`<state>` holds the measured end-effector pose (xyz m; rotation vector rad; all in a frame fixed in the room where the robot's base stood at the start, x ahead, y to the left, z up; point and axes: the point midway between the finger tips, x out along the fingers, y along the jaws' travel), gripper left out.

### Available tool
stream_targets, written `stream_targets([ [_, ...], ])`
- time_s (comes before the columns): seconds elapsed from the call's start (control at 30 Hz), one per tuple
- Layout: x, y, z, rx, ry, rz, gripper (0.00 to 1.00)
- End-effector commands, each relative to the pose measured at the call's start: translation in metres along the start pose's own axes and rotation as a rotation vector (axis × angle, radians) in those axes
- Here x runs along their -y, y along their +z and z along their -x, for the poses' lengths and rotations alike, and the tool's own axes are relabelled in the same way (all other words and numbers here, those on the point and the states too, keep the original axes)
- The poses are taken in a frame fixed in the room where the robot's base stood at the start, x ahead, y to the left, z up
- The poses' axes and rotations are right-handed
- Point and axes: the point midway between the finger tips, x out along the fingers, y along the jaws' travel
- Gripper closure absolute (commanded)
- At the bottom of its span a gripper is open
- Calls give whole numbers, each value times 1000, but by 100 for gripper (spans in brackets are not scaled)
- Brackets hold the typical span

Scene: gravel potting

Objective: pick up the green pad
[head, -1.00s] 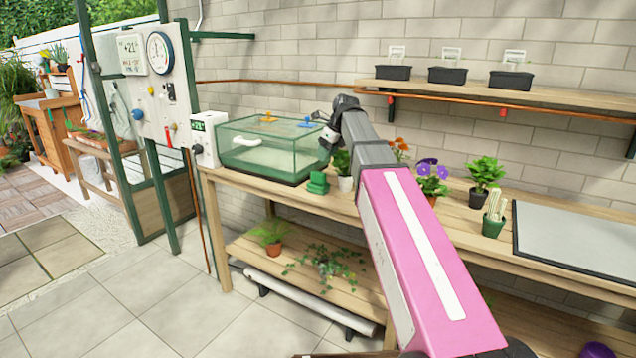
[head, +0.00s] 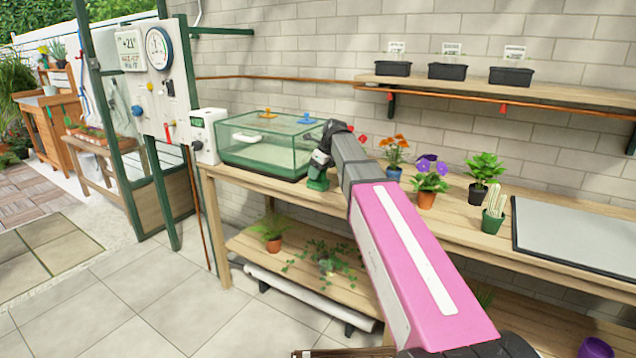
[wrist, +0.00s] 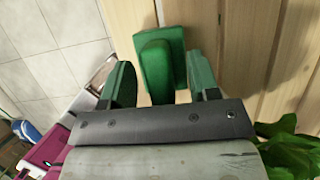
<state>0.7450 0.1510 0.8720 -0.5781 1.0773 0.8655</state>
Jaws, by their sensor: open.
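The green pad (head: 316,184) stands on the wooden bench near its front edge, just in front of the glass tank. In the wrist view the pad (wrist: 173,45) shows a wide base with a narrower raised block on it. My gripper (head: 320,168) is above the pad in the head view and partly covers it. In the wrist view my gripper (wrist: 161,75) is open, with the raised block lying between its two green fingers. A gap shows on each side of the block, narrower on the right.
The glass tank (head: 262,150) stands close behind and left of the pad. A leafy green plant (wrist: 290,145) is close by on the right in the wrist view. Potted flowers (head: 428,185) and a cactus (head: 493,215) stand farther right. The bench's front edge is close.

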Motion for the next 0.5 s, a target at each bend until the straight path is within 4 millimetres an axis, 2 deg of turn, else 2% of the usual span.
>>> stream_targets([
  [0.2,0,0,-2,0,0,0,45],
  [0.23,0,0,-2,0,0,0,48],
  [0.3,0,0,-2,0,0,0,71],
  [0.4,0,0,-2,0,0,0,99],
  [0.5,0,0,-2,0,0,0,99],
])
